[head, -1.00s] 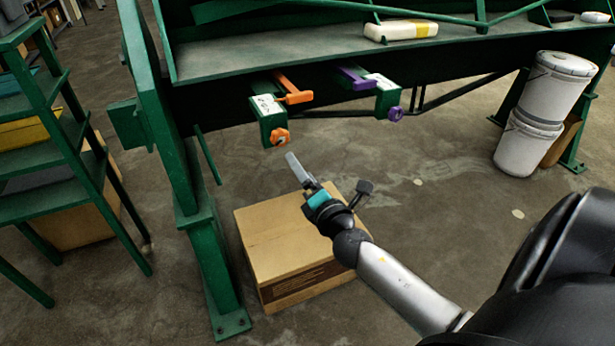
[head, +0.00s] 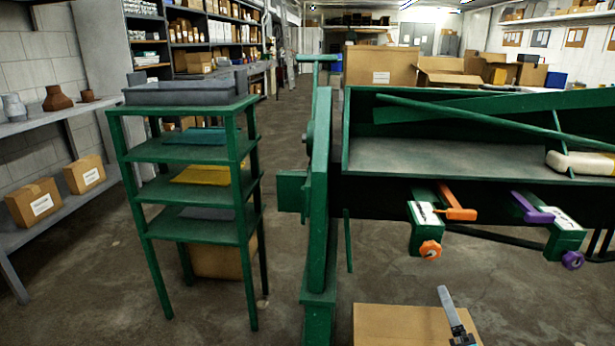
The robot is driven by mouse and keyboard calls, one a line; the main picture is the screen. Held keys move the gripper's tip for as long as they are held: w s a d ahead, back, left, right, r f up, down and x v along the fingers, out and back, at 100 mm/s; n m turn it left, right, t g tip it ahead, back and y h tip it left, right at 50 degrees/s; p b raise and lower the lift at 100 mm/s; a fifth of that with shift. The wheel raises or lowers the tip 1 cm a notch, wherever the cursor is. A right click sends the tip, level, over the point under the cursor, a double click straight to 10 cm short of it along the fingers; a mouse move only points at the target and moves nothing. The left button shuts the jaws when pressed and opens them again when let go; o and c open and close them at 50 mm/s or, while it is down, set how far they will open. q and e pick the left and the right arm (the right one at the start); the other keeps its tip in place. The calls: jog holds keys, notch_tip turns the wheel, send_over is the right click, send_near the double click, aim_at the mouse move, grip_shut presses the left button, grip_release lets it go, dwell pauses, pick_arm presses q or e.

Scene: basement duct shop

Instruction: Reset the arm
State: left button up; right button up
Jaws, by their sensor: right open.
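My right gripper (head: 453,318) shows at the bottom of the head view, to the right of centre. It is open, with nothing seen between its fingers, and its arm runs out of the picture below. It is in front of a cardboard box (head: 385,325) on the floor, as seen from here. An orange-handled clamp unit (head: 424,237) on the green machine (head: 318,220) is above and slightly left of the gripper, apart from it. A purple-handled clamp unit (head: 566,240) is farther right. My left gripper is not in view.
A green shelf rack (head: 190,233) with a grey tray (head: 186,93) on top stands left of the machine. A wall shelf with boxes (head: 35,202) is at the far left. A white bottle-like object (head: 583,164) lies on the machine's ledge. Bare floor shows between rack and machine.

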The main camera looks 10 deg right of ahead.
jog(key=s+a+f+m+g+y+p, duration=0.15)
jog(key=s+f+m+g, duration=0.3)
jog(key=f, duration=0.65)
jog(key=s+a+f+m+g+p, duration=0.1)
jog(key=s+f+m+g+p, duration=0.25)
jog(key=f, duration=0.75)
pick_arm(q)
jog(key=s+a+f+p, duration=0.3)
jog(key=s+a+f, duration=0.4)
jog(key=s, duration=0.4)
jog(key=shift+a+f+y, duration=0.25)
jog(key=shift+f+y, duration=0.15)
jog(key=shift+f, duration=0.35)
pick_arm(e)
jog(key=s+a+f+m+g, duration=0.2)
jog(key=s+f+m, duration=0.1)
jog(key=s, duration=0.5)
jog(key=s+a+f+m+g+y, duration=0.1)
jog(key=s+f+m, duration=0.3)
jog(key=s, duration=0.5)
jog(key=s+a+f+m+g+y, duration=0.1)
jog(key=s+a+f+m+g, duration=0.2)
jog(key=s+f, duration=0.3)
jog(key=s+a, duration=0.1)
jog(key=s, duration=0.2)
jog(key=shift+f+m+g, duration=0.3)
jog(key=shift+f+m, duration=0.1)
